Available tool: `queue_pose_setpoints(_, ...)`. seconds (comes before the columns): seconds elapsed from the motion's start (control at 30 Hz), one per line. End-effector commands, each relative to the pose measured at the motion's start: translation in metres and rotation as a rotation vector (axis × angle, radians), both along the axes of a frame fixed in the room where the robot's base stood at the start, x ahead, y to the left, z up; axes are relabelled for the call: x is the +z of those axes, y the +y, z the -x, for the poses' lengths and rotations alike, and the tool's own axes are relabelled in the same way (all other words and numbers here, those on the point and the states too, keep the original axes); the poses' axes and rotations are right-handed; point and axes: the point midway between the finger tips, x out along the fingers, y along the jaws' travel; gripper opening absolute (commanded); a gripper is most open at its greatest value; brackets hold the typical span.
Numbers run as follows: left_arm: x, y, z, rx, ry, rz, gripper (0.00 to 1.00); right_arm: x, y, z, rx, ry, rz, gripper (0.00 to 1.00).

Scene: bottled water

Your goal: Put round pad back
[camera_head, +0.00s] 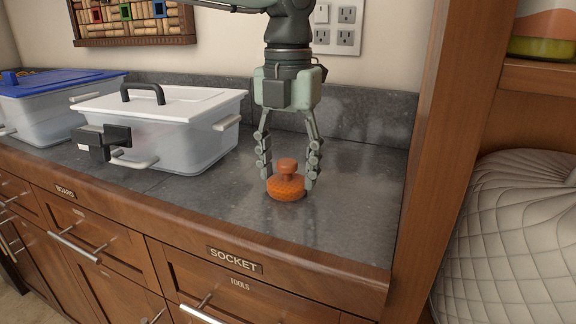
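The round pad (286,187) is orange, with a flat round base and a knob on top. It is on or just above the grey stone counter, near the counter's right end. My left gripper (291,178) points straight down over it, with one finger on each side of the pad. My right gripper is not in view.
A clear box with a white lid (152,104) stands left of the pad, and a blue-lidded box (55,83) stands farther left. A wooden side panel (432,150) bounds the counter on the right. The counter (362,190) right of the pad is clear.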

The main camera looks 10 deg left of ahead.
Motion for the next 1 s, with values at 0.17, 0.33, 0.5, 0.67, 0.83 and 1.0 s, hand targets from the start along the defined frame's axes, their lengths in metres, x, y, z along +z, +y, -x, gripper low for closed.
queue_pose_setpoints(0.17,0.0,0.0,0.0,0.0,0.0,0.0,0.75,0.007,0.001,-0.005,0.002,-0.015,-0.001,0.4)
queue_pose_setpoints(0.33,0.0,0.0,0.0,0.0,0.0,0.0,0.75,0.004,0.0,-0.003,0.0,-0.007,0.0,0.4)
queue_pose_setpoints(0.5,0.003,0.0,0.0,0.0,0.0,0.0,0.75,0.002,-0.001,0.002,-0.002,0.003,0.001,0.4)
queue_pose_setpoints(0.67,0.022,0.0,-0.001,0.002,-0.003,0.003,0.75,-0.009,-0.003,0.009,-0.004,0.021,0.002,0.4)
queue_pose_setpoints(0.83,0.06,0.0,-0.001,0.002,-0.004,0.003,0.75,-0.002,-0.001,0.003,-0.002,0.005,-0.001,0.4)
queue_pose_setpoints(1.0,0.094,-0.001,0.0,0.001,-0.001,0.002,0.75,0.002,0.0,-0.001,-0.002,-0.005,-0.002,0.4)
